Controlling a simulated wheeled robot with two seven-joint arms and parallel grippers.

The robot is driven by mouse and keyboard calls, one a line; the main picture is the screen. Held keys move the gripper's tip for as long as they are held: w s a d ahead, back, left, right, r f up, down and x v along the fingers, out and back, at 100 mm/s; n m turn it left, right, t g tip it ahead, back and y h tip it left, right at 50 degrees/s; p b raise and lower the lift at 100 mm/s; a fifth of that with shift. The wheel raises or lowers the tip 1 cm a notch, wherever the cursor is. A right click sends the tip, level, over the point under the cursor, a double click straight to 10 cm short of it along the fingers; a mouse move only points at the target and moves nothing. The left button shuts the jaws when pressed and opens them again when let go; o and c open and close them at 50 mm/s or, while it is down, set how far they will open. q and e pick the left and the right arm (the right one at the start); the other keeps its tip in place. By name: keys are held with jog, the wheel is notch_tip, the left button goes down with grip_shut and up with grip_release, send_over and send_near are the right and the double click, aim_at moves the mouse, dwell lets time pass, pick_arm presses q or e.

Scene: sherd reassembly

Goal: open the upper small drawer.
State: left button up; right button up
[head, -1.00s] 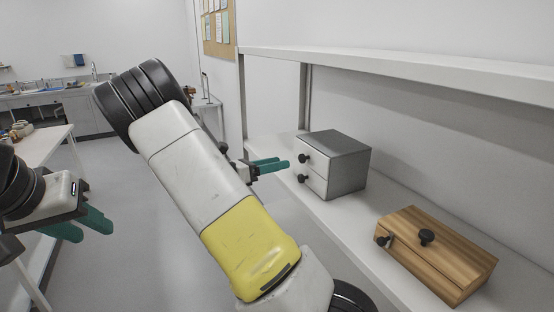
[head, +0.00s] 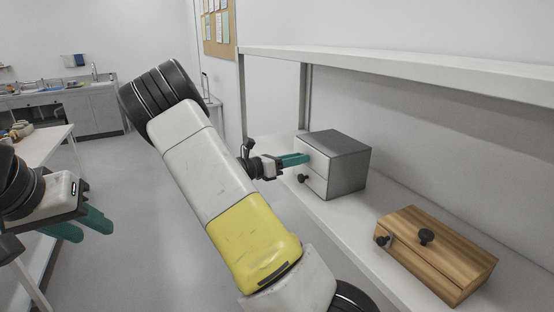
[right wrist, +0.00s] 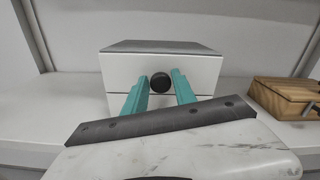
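The small drawer cabinet (head: 345,165) stands on the shelf, grey on top and side with a white front of two drawers, one above the other. Both look closed. The upper small drawer (right wrist: 120,73) has a round black knob (right wrist: 160,82). My right gripper (head: 300,159) is at the upper drawer's front and hides its knob in the head view. In the right wrist view its teal fingers (right wrist: 160,88) are apart, one on each side of the knob, with gaps visible. The lower drawer's knob (head: 304,179) shows below. My left gripper (head: 92,232) is open and empty at the far left.
A wooden box (head: 437,255) with black knobs sits on the same shelf (head: 375,212), nearer and to the right. An upper shelf board (head: 400,70) runs above the cabinet. A white table (head: 40,150) stands at the left, with open floor between.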

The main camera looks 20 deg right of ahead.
grip_shut()
dwell(1.1)
